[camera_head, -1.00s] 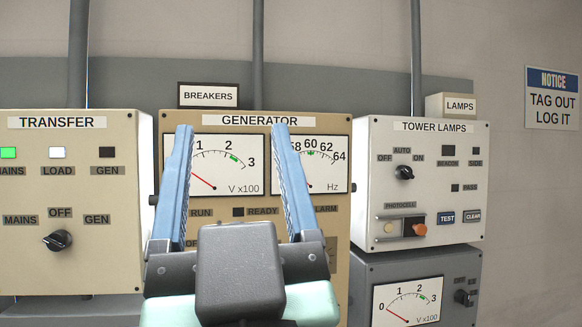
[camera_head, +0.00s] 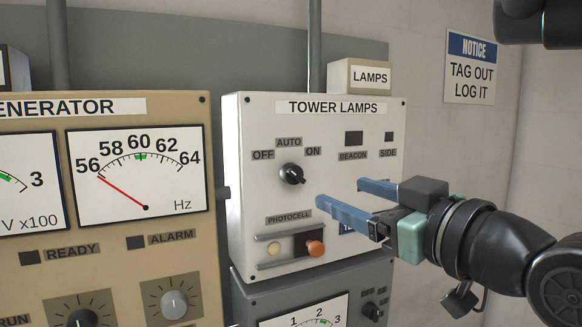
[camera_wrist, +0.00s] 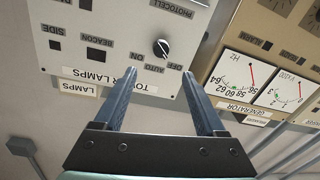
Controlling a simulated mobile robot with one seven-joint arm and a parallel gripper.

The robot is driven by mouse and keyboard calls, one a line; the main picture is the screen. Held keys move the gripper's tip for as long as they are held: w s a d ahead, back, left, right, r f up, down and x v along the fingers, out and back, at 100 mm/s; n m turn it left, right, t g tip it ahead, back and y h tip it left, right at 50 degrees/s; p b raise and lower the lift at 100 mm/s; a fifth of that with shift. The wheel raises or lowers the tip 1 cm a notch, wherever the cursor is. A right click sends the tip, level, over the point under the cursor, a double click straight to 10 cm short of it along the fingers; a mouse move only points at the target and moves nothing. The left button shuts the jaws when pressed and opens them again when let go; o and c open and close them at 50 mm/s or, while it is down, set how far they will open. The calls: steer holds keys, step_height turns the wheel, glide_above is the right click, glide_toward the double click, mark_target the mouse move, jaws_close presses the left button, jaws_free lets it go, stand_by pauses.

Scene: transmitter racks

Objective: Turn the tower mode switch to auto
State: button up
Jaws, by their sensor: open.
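The tower mode switch (camera_head: 291,174) is a black rotary knob on the cream TOWER LAMPS panel (camera_head: 240,180). OFF is labelled at its left, AUTO above and ON at its right. I cannot tell surely which label its pale mark faces. My gripper (camera_head: 342,193) is open and empty, its two blue fingers in front of the panel, right of the knob in the head view. In the wrist view the panel appears upside down, and the knob (camera_wrist: 161,48) sits beyond and between the fingertips (camera_wrist: 157,72), apart from them.
Below the switch is a photocell slider with an orange knob (camera_head: 316,248). My fingers partly cover the lower right of the panel. The generator panel (camera_head: 110,225) with dials and knobs stands at left, and a grey meter panel (camera_head: 262,290) below. A notice sign (camera_head: 472,70) hangs at right.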

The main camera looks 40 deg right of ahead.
mark_target(299, 176)
steer(key=w+p, duration=0.1)
steer(key=w, duration=0.3)
steer(key=w+d+p, duration=0.1)
steer(key=w+p, duration=0.1)
steer(key=w, duration=0.1)
steer(key=w+p, duration=0.2)
steer(key=w, duration=0.2)
steer(key=shift+w+d+r, duration=0.15)
steer(key=shift+w+d, duration=0.2)
steer(key=shift+d, duration=0.05)
steer(key=shift+w+d+p, duration=0.1)
steer(key=shift+w+p, duration=0.2)
steer(key=shift+w, duration=0.1)
jaws_close()
